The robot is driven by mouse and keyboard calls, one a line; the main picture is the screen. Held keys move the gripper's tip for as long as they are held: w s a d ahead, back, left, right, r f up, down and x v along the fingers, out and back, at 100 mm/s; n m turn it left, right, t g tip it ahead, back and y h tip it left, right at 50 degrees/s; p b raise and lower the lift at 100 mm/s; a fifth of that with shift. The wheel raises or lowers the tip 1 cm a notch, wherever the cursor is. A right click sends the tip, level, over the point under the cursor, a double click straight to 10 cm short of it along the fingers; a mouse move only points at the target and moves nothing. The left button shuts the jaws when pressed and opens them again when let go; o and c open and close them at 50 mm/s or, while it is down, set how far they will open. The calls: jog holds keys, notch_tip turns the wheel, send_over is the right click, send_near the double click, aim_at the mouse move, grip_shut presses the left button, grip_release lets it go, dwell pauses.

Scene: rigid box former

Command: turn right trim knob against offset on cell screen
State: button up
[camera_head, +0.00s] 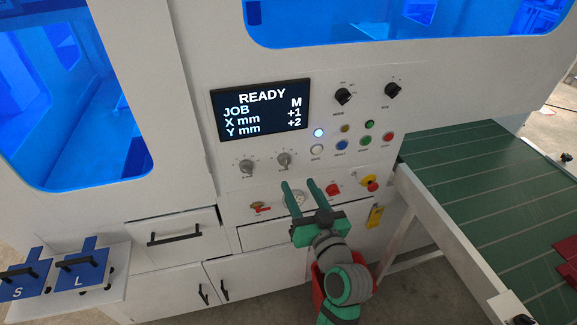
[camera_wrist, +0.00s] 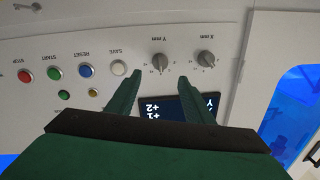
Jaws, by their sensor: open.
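The cell screen (camera_head: 262,107) reads READY, JOB M, X mm +1, Y mm +2. Below it sit two grey trim knobs: the left, X mm knob (camera_head: 246,166) and the right, Y mm knob (camera_head: 284,159). In the wrist view, which is upside down, the Y mm knob (camera_wrist: 158,62) appears just beyond and between my fingertips, and the X mm knob (camera_wrist: 206,58) is to the right. My gripper (camera_head: 297,183) is open and empty, its green fingers pointing at the panel, just below the Y mm knob in the head view. I cannot tell the remaining distance. The screen is partly hidden in the wrist view.
Push buttons (camera_head: 342,144) lie right of the knobs, with black selector switches (camera_head: 343,96) above. A red-and-yellow emergency stop (camera_head: 371,184) and a gauge are lower down. A drawer (camera_head: 178,236) and a green conveyor (camera_head: 480,165) flank the arm.

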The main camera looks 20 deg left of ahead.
aim_at(287, 164)
jog(key=x, duration=0.9)
jog(key=shift+w+a, duration=0.15)
jog(key=shift+w, duration=0.05)
jog(key=shift+c, duration=0.2)
jog(key=c, duration=1)
